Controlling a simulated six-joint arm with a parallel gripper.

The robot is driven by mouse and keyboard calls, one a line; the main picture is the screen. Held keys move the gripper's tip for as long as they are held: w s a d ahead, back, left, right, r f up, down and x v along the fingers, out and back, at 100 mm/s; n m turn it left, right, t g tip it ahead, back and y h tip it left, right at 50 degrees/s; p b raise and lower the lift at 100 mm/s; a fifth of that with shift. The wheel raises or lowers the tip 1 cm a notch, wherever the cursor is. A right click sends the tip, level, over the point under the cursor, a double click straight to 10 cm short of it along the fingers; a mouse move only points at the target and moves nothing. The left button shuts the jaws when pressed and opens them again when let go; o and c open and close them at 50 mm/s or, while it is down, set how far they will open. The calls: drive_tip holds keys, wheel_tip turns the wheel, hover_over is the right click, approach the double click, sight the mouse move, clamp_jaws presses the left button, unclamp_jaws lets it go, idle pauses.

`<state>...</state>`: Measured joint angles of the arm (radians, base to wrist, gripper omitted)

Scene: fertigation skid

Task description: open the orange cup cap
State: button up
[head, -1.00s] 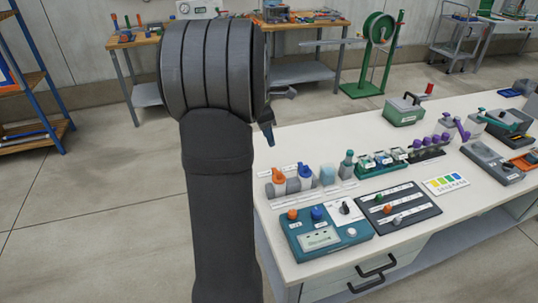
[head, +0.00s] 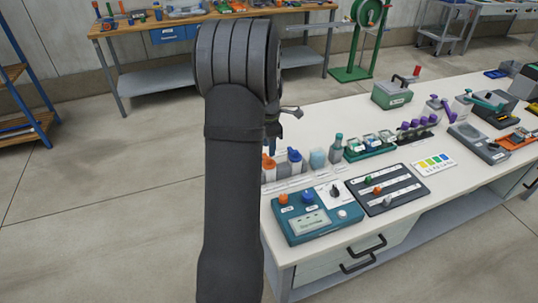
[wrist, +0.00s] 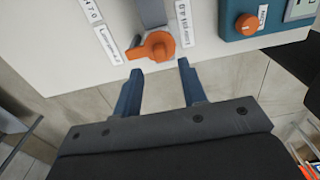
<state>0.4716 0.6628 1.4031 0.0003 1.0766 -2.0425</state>
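The orange cup cap (wrist: 156,46) shows at the top middle of the wrist view, with a short spout pointing left and a grey cup body behind it. In the head view the orange cap (head: 268,163) is partly hidden behind my arm. My gripper (wrist: 161,72) is open, its two blue fingers pointing at the cap with empty space between them. The fingertips appear just short of the cap; I cannot tell whether they touch it. In the head view my gripper is mostly hidden behind the arm.
A blue-capped cup (head: 294,157) stands just right of the orange one. White label strips (wrist: 183,24) lie beside the cup. A teal control box (head: 318,218) with an orange knob (wrist: 246,24) is close by. The table's near edge lies below the fingers.

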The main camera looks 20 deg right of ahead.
drive_tip(key=shift+f, duration=2.35)
clamp_jaws()
